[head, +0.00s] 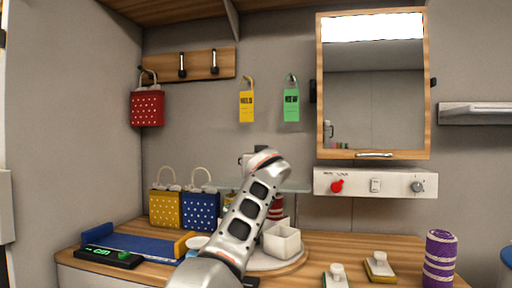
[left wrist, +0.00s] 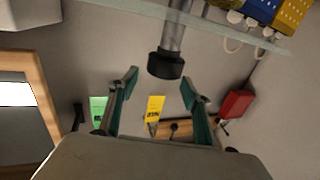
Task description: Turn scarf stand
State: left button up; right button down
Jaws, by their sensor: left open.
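A grey upright post with a black knob (left wrist: 166,65), seemingly part of the scarf stand, shows in the left wrist view, which looks upside down. My left gripper (left wrist: 160,83) is open, its two fingers apart on either side of the knob's end; I cannot tell whether they touch it. In the head view my left arm hides the post and most of the gripper. My right gripper is not in view.
A glass shelf (head: 296,186) is close to the post. Yellow (head: 165,209) and blue (head: 201,211) bags stand left of my arm. A mirror cabinet (head: 374,95) and switch panel (head: 376,184) are right. A purple striped roll (head: 440,258) stands front right.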

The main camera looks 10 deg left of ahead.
pick_arm(q)
notch_tip(320, 180, up, 5)
jog(key=shift+d+r, duration=0.1)
jog(key=shift+r, duration=0.55)
